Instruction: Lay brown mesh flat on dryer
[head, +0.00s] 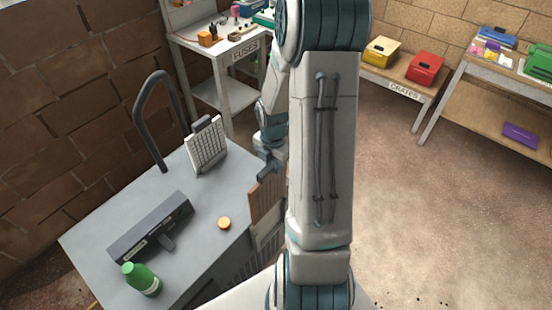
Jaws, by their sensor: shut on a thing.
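A brown panel, the brown mesh (265,199), hangs steeply tilted beside the right edge of the grey table. My gripper (266,176) is shut on its upper edge. My arm hides part of the view to the right of it. I cannot tell which thing is the dryer. A dark grey long device (152,228) lies on the table's left part, and a whitish gridded panel (207,147) stands upright at the table's back.
Pale slatted panels (266,248) show below the mesh.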

